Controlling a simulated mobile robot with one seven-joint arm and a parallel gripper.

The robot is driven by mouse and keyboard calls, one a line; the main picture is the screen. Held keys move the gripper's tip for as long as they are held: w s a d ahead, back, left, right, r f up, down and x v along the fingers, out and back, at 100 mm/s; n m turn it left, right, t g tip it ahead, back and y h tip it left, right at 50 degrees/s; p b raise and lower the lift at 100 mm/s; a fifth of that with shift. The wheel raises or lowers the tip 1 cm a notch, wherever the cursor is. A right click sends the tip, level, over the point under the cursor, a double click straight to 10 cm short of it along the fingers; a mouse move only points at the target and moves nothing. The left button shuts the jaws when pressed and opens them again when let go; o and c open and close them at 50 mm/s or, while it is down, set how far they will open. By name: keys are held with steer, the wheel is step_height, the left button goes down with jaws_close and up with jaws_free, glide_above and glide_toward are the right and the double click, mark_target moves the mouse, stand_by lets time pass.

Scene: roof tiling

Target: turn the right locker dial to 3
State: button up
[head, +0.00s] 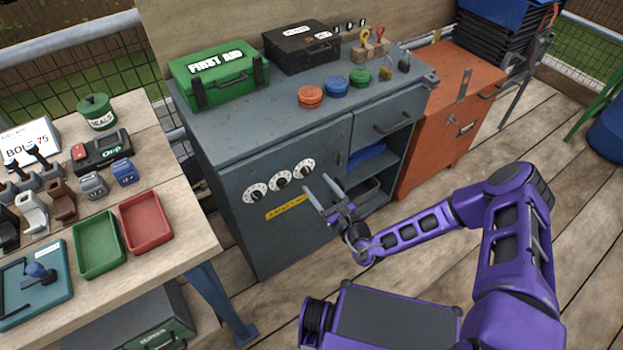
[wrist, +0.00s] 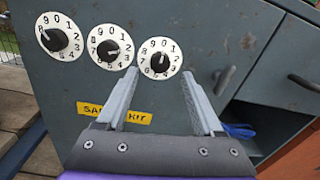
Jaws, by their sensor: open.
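The right locker dial (head: 304,169) is a white numbered disc with a black knob, the rightmost of three on the grey locker door (head: 262,226). In the wrist view the right dial (wrist: 160,58) shows between and just above my fingertips, with its digits around the knob. I cannot tell for sure which digit its pointer marks. My gripper (head: 317,184) is open and empty in front of the door, just below and right of that dial. Its two fingers (wrist: 158,73) point at the door and appear apart from the knob.
The middle dial (head: 280,181) and left dial (head: 256,193) sit close to the left. A yellow label (head: 286,207) is below them. A door handle (wrist: 224,78) stands out right of the right dial. An open shelf with a blue cloth (head: 366,157) lies further right.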

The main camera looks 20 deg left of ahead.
mark_target(308, 174)
steer(key=shift+x, duration=2)
jaws_close()
